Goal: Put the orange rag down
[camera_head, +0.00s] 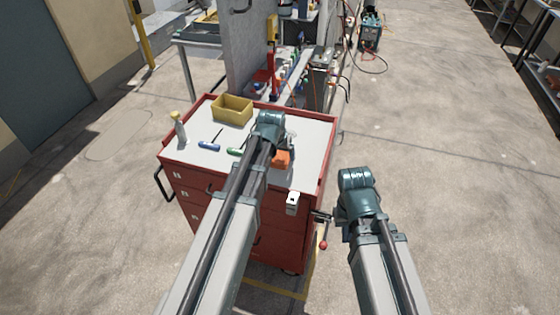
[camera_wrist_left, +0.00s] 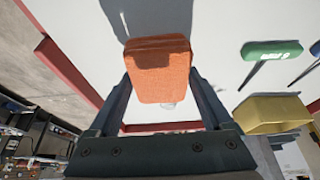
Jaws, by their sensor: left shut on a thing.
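The orange rag (camera_head: 283,158) shows just right of my left forearm in the head view, over the white top of the red tool cabinet (camera_head: 315,130). In the left wrist view the rag (camera_wrist_left: 160,72) sits between the two fingers of my left gripper (camera_wrist_left: 160,78), which is shut on it. A dark shadow lies right beside the rag on the white top; I cannot tell whether the rag touches the surface. My right gripper (camera_head: 345,222) is beside the cabinet's right side, over the floor; its fingers are not clear.
On the cabinet top are a yellow bin (camera_head: 232,109), a blue-handled screwdriver (camera_head: 209,146), a green-handled one (camera_wrist_left: 272,50) and a bottle (camera_head: 180,127) at the left edge. A red-knobbed lever (camera_head: 323,244) shows by the cabinet's right side. A grey panel (camera_head: 250,55) stands behind.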

